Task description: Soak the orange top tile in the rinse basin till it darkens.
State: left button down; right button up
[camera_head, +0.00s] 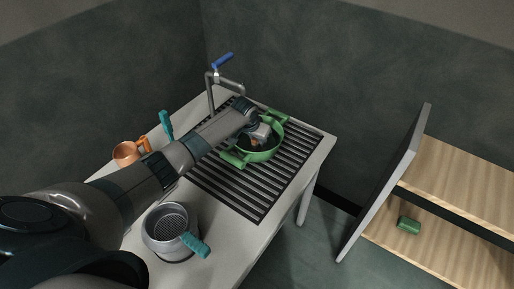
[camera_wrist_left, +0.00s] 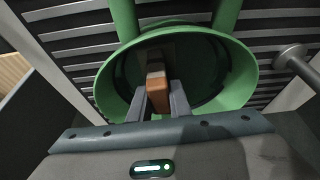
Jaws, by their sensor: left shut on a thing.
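The green rinse basin (camera_head: 262,156) stands on the slatted part of the table, with handles at its rim. It also shows in the left wrist view (camera_wrist_left: 243,70), dark inside. My left gripper (camera_head: 262,135) reaches over the basin and down inside its rim. In the left wrist view its two grey fingers are shut on a small orange-brown tile (camera_wrist_left: 158,102). The near face of the tile is orange and its upper part looks darker brown. Whether the tile touches water cannot be told. My right gripper is not in view.
A tap with a blue lever (camera_head: 222,62) stands behind the basin. A copper mug (camera_head: 127,153) sits at the left edge. A grey strainer pot with a teal handle (camera_head: 194,243) stands near the front. A wooden shelf with a green cylinder (camera_head: 408,224) is at right.

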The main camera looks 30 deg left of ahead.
pick_arm(q)
jog(key=shift+r, duration=0.1)
jog(key=shift+r+p, duration=3.25)
jog(key=shift+r, duration=2.15)
